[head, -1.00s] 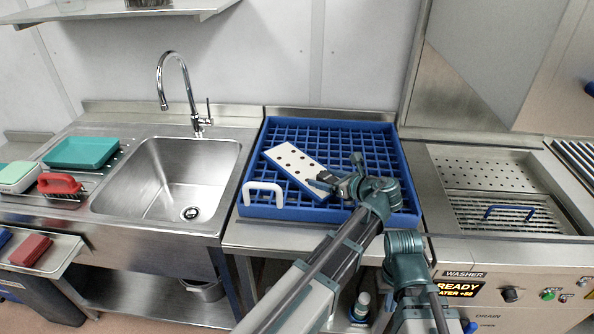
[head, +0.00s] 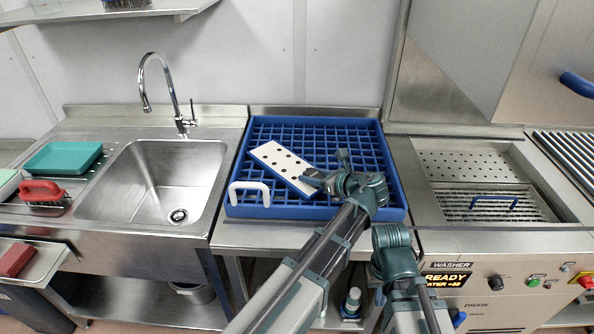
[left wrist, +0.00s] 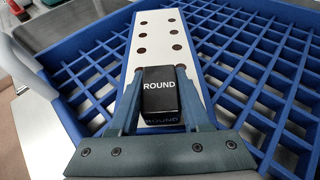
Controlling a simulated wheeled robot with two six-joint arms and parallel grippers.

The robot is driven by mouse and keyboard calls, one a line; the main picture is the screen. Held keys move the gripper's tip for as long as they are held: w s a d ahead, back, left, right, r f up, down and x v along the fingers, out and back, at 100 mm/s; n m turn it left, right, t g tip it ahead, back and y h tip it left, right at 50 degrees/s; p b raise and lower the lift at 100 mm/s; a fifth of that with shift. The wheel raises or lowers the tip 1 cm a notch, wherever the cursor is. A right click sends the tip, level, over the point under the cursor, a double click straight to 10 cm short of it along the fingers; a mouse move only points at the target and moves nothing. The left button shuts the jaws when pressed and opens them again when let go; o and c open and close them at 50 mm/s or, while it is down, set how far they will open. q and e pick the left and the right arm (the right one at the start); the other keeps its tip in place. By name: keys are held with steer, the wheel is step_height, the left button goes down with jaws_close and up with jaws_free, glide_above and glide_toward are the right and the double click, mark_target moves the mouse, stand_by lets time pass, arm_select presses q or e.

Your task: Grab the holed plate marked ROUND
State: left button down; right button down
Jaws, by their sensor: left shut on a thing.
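The white plate (head: 279,163) has two rows of dark round holes and lies slantwise over the blue grid rack (head: 373,150). In the left wrist view the plate (left wrist: 160,32) bears a black block marked ROUND (left wrist: 160,88) at its near end. My left gripper (head: 328,172) is at the plate's right end in the head view. In the left wrist view its fingers (left wrist: 160,100) are shut on this black block, one on each side. I cannot tell whether the plate touches the rack. Part of my right arm shows at the lower middle; its gripper does not show.
A white handle (head: 250,188) stands at the rack's front left corner. The sink (head: 150,180) with its tap is left of the rack. The washer basin (head: 490,180) with a blue handle is to the right. A teal tray (head: 63,158) and red brush (head: 41,190) lie far left.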

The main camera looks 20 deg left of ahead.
arm_select(q)
steer(key=shift+r, duration=0.15)
step_height(320, 180, up, 10)
steer(key=p, duration=1)
